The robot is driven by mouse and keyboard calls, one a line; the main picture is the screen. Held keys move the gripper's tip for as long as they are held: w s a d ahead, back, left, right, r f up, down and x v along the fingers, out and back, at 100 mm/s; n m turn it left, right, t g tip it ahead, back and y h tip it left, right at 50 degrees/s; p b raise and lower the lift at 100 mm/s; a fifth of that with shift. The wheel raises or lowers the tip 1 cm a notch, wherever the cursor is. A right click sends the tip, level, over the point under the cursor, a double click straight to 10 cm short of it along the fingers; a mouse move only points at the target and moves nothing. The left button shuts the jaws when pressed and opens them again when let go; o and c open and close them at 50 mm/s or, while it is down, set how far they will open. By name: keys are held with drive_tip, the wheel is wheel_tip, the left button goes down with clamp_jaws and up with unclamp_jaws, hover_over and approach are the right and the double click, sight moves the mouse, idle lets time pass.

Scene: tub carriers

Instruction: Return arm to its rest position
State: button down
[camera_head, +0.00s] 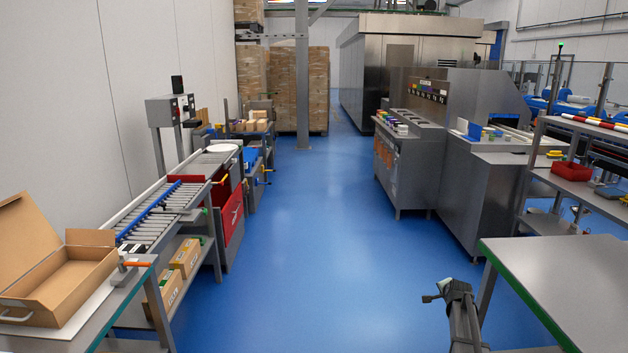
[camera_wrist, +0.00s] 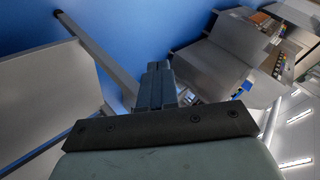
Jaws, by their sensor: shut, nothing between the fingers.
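My gripper (camera_head: 431,297) is low at the lower right of the head view, over the blue floor and left of the grey table at the right. It holds nothing. In the wrist view its two fingers (camera_wrist: 156,82) lie together, pointing up the picture toward the blue floor. My arm rises from the bottom edge of the head view, and its lower part is out of frame.
A grey table (camera_head: 572,280) with a green edge stands close at right. An open cardboard box (camera_head: 55,285) lies on the left bench, beside a roller conveyor (camera_head: 158,215). Steel counters (camera_head: 480,185) stand at right. The blue aisle floor (camera_head: 310,220) between is clear.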

drive_tip(key=s+a+f+n+g+y, duration=0.1)
drive_tip(key=s+a+f+n+g, duration=0.3)
drive_tip(key=s+a+f, duration=0.9)
drive_tip(key=s+a+f+n+g+y, duration=0.2)
drive_tip(key=s+a+f+n+g, duration=0.15)
drive_tip(key=s+a+f, duration=0.9)
drive_tip(key=s+a+f+n+g, duration=0.1)
drive_tip(key=s+f+n+g, duration=0.1)
drive_tip(key=s, duration=1.1)
drive_tip(key=s+a+f+n+g, duration=0.2)
drive_tip(key=s+g, duration=0.2)
drive_tip(key=s, duration=1)
drive_tip(key=s+a+f+n+g, duration=0.2)
drive_tip(key=s+n+g, duration=0.1)
drive_tip(key=s, duration=1)
drive_tip(key=shift+s+f+h, duration=0.3)
drive_tip(key=shift+f, duration=0.1)
drive_tip(key=shift+w+a, duration=0.1)
